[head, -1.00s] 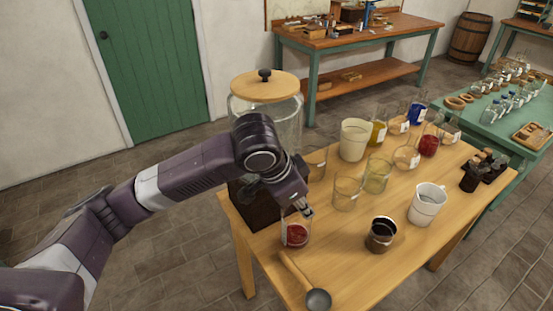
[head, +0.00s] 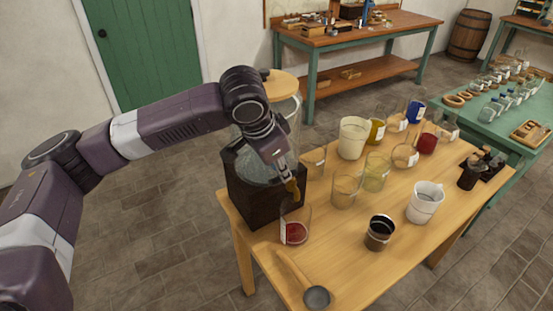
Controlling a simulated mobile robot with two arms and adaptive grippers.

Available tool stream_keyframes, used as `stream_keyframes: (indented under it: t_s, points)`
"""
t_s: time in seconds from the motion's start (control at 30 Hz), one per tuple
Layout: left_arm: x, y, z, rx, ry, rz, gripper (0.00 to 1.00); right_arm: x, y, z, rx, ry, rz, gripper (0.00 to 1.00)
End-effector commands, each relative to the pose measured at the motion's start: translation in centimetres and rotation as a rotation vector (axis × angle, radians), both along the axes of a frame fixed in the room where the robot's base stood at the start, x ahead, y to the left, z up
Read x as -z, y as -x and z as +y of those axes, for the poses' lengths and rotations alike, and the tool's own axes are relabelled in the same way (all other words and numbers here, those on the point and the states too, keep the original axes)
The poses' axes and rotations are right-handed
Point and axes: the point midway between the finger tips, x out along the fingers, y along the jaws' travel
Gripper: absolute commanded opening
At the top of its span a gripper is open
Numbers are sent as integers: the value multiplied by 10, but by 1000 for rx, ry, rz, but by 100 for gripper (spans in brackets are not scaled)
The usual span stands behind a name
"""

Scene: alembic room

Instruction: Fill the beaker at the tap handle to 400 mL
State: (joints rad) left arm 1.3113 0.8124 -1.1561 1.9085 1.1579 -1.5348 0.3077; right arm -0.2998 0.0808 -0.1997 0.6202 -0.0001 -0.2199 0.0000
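A clear glass beaker (head: 295,231) with red contents low inside and a white label stands on the wooden table in front of the dispenser. The dispenser is a glass jar (head: 294,112) with a wooden lid on a dark box stand (head: 256,199); my arm hides much of it. A small amber-brown piece, perhaps the tap handle (head: 292,187), shows at my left gripper's tips. My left gripper (head: 290,178) points down there, above the beaker and apart from it. Its fingers are too small to tell open from shut. My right gripper is not in view.
Several beakers and flasks stand on the table (head: 330,262), including a white jug (head: 425,201), a dark cup (head: 380,232) and an empty glass beaker (head: 346,190). A ladle (head: 316,297) lies at the front edge. The table's front middle is mostly clear.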

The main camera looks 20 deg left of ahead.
Motion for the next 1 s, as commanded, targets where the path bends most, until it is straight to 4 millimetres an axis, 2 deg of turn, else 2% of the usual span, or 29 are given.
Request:
stream_keyframes:
  t_s: [0.23,0.6,0.8,0.9,0.93,1.0]
  points:
    - [27,-12,-3,0,0,1,22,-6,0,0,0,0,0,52]
    - [32,-15,-4,1,0,-1,22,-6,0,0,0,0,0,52]
    - [32,-15,-4,1,0,-1,0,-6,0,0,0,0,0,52]
    - [32,-14,-4,1,0,-1,0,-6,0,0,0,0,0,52]
    - [32,-14,-4,1,0,-1,10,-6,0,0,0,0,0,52]
    - [32,-14,-4,1,0,-1,2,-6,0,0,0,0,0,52]
